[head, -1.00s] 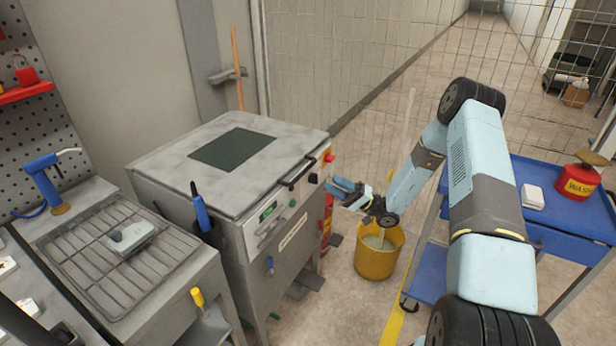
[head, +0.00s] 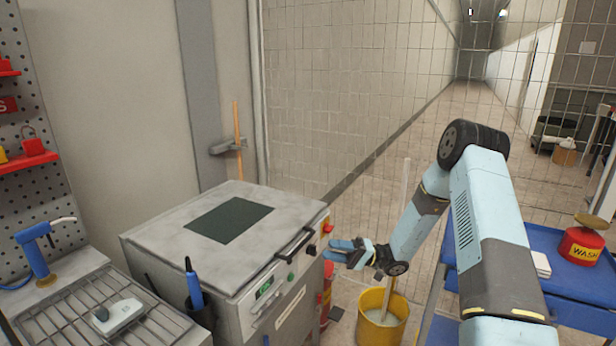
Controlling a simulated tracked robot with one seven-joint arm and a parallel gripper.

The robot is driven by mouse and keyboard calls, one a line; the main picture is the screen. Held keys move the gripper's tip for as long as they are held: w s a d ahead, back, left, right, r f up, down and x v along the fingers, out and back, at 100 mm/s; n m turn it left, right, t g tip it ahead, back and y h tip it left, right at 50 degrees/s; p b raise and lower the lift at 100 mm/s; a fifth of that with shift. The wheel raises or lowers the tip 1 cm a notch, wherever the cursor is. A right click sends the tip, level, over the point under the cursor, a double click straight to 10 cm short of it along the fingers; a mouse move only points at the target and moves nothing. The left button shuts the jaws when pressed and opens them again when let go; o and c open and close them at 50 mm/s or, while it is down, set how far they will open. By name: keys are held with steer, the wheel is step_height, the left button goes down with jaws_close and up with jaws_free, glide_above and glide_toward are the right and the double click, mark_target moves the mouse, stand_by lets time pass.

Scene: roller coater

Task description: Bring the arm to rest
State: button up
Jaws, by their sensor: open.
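My gripper (head: 342,251) is at the end of my light-blue arm, which reaches in from the right. Its fingers point left, and it appears empty. It shows just right of the front right corner of the roller coater (head: 262,222), a grey cabinet with a dark panel on its top. The gripper overlaps the view near the coater's red button; I cannot tell whether there is contact. A yellow bucket (head: 372,322) stands on the floor below the gripper, with a pale handle rising from it.
A blue cart (head: 580,318) with a red WASH can (head: 581,246) stands at the right, partly behind my arm. A wire rack (head: 115,322) holds a small grey device at the lower left. A mesh fence (head: 400,80) stands behind. A red extinguisher (head: 326,290) is beside the coater.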

steer(key=s+d+r+g+h, duration=0.1)
steer(key=s+d+r+h, duration=0.1)
steer(key=s+r+h, duration=1.25)
steer(key=s+d+r+m+t+h, duration=0.4)
steer(key=s+d+r+t+h, duration=0.3)
steer(key=s, duration=1)
steer(key=d+r+t, duration=0.3)
steer(key=d+r, duration=0.2)
steer(key=r, duration=0.2)
steer(key=shift+d+m, duration=0.2)
steer(key=shift+m, duration=0.1)
